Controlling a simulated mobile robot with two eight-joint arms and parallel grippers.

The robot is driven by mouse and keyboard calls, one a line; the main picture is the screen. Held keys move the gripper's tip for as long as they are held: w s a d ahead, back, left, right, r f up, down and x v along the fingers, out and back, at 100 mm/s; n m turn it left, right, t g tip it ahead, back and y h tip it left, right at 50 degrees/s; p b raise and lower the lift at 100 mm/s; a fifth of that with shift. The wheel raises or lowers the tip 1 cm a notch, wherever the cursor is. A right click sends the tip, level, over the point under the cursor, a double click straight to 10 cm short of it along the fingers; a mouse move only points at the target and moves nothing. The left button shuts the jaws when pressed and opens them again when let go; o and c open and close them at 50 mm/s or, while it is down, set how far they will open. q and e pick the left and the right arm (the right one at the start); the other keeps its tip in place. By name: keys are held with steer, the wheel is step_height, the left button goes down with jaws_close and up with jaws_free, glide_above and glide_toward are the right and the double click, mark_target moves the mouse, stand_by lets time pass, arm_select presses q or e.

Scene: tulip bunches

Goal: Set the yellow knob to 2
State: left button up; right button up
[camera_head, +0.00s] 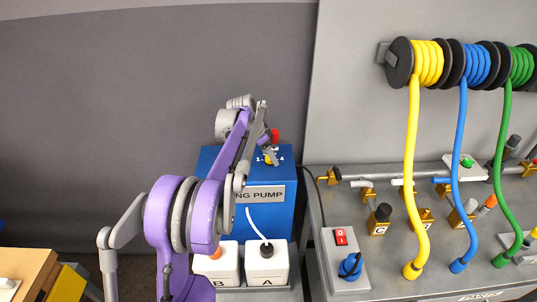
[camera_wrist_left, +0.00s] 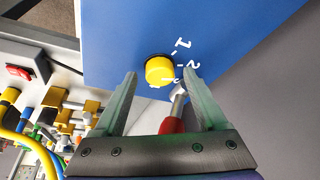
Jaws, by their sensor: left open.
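The yellow knob (camera_wrist_left: 160,70) sits on the blue face of the pump (camera_wrist_left: 115,35). White marks, including 1 and 2, stand beside it, and a small white line shows at its lower edge; I cannot tell its exact setting. My left gripper (camera_wrist_left: 160,77) is open, with its fingertips on either side of the knob, apart from it in the picture; whether they touch it is unclear. In the head view the pump (camera_head: 212,162) stands behind my arm, and my left gripper (camera_head: 268,150) is at its top, partly covering the knob. My right gripper is not in view.
A red-ended lever (camera_wrist_left: 172,125) shows between the fingers in the wrist view. White containers A (camera_head: 267,277) and B stand below the pump. A grey bench (camera_head: 385,260) with yellow, blue and green hoses, valves and a red switch (camera_head: 340,237) is at the right.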

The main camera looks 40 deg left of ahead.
arm_select(q)
jaws_close()
steer(key=shift+n+y, duration=0.3)
steer(key=shift+n, duration=0.5)
jaws_free()
steer(key=d+v, duration=0.1)
steer(key=v, duration=1)
steer(key=shift+a, duration=0.5)
steer(key=shift+s+f, duration=0.1)
